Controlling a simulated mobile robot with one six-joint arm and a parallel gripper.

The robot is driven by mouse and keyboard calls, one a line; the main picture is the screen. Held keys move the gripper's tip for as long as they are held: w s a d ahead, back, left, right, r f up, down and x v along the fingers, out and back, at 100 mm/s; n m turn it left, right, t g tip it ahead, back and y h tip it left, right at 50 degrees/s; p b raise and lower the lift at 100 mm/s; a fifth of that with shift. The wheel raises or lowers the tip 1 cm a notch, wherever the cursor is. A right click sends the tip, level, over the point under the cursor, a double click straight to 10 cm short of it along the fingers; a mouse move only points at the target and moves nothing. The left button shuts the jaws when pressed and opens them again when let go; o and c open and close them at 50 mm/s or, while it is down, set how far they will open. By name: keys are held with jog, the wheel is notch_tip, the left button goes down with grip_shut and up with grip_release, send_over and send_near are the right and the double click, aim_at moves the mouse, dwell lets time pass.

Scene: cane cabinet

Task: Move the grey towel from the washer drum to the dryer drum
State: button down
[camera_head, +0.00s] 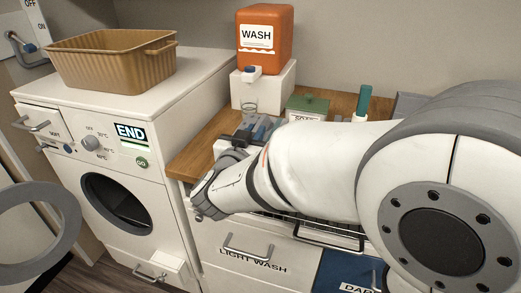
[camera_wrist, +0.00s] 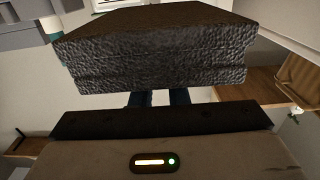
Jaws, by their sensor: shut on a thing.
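The grey towel (camera_wrist: 150,55) fills the upper middle of the wrist view as a dark, rough-textured folded block. My gripper (camera_wrist: 157,98) is shut on its near edge; the two dark fingers show just below it. The washer (camera_head: 175,75) stands at the left in the head view with its round door (camera_head: 62,215) swung open. Its drum opening (camera_head: 118,205) is dark, and no towel can be made out inside. In the head view my arm covers the middle right, and I cannot make out my gripper or the towel there. I cannot identify the dryer drum in either view.
A tan basket (camera_head: 110,65) sits on the washer. An orange WASH container (camera_head: 265,40) stands on a white block (camera_head: 262,85) at the back of the wooden counter (camera_head: 195,155). A green-lidded box (camera_head: 308,104) is beside it. A LIGHT WASH drawer (camera_head: 250,258) and a blue bin (camera_head: 345,272) are in front.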

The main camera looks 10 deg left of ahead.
jog(key=shift+d+f+b, duration=0.15)
jog(key=shift+f+b, duration=0.3)
jog(key=shift+f, duration=1.7)
jog(key=shift+f, duration=0.25)
jog(key=c, duration=1.4)
grip_release()
